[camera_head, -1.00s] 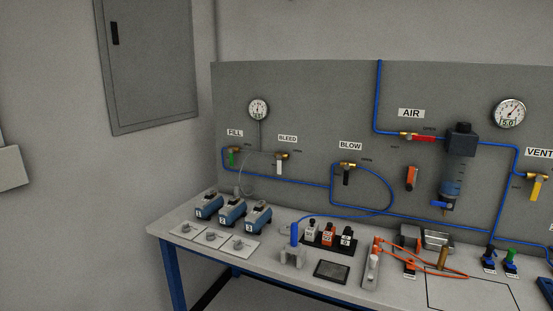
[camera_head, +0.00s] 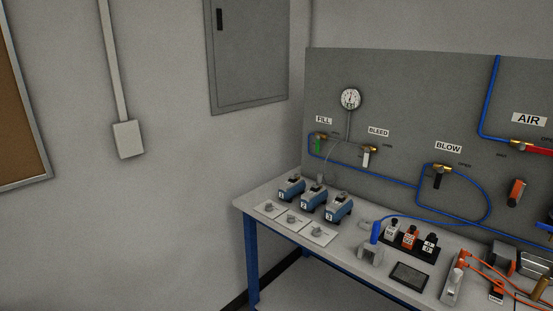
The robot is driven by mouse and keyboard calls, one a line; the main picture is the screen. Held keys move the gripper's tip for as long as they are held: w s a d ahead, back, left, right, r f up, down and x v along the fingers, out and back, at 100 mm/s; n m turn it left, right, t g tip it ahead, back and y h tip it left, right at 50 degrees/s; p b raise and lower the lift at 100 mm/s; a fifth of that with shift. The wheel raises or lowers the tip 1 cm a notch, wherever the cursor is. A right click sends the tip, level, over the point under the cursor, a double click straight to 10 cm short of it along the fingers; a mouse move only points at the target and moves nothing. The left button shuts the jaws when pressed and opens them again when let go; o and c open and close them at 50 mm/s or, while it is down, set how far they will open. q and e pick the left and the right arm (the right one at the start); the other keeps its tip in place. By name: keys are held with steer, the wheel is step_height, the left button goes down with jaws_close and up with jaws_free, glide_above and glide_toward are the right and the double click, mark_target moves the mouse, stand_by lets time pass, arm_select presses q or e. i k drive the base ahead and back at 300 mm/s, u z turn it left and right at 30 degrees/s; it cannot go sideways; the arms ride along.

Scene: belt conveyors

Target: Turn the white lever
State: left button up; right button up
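The white lever (camera_head: 366,158) hangs down from a brass valve under the BLEED label (camera_head: 378,132) on the grey back panel (camera_head: 420,95). A green lever (camera_head: 318,145) hangs under the FILL label to its left. A black lever (camera_head: 438,180) hangs under the BLOW label to its right. Neither of my grippers shows in the head view.
The workbench (camera_head: 262,195) stands below the panel, with several blue devices (camera_head: 312,199) on its left part and a blue hose (camera_head: 400,217) further right. A round gauge (camera_head: 350,99) is above the levers. Floor at the left of the bench looks free.

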mark_target(368, 150)
steer(key=u, duration=0.65)
steer(key=i, duration=1.75)
steer(key=z, duration=2.05)
